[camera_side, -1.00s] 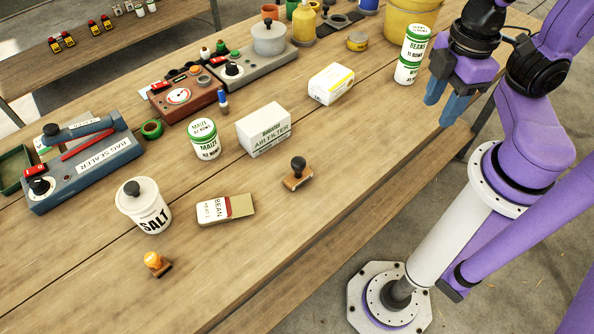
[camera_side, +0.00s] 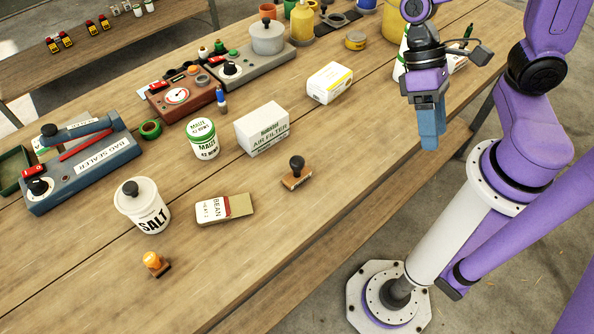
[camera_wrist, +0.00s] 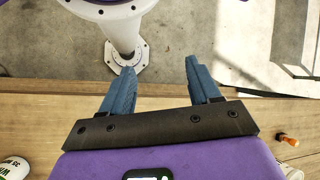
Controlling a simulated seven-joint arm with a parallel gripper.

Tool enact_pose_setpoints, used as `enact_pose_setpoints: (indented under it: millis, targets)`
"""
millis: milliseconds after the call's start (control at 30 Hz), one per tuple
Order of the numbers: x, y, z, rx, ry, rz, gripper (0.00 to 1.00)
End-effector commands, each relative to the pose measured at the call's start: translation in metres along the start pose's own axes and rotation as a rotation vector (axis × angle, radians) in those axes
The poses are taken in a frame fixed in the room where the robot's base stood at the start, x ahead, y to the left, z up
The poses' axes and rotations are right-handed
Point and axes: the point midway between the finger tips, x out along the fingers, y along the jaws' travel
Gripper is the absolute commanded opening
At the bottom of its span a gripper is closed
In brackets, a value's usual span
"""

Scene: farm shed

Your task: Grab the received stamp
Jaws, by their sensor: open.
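A stamp with a black knob handle and brown block base (camera_side: 297,174) stands upright on the table, right of the bean packet. I cannot read on either which is the received stamp. My gripper (camera_side: 430,146) is above the right part of the table, to the right of and higher than both stamps, its blue fingers pointing down.
A bean packet (camera_side: 213,210), salt tub (camera_side: 150,212), maize can (camera_side: 204,141) and air filter box (camera_side: 263,132) stand left of my gripper. A white-yellow box (camera_side: 330,83) is behind. An orange-handled tool (camera_wrist: 287,139) shows in the wrist view.

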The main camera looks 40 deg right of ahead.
Motion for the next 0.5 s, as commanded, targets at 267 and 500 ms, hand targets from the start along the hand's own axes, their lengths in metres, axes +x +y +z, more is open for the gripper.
enact_pose_setpoints:
  millis: [267, 500]
  targets:
    - [0.002, -0.006, -0.057, 0.589, -0.161, -0.477, 0.62]
    - [-0.008, 0.024, -0.127, 1.055, -0.21, -0.905, 0.62]
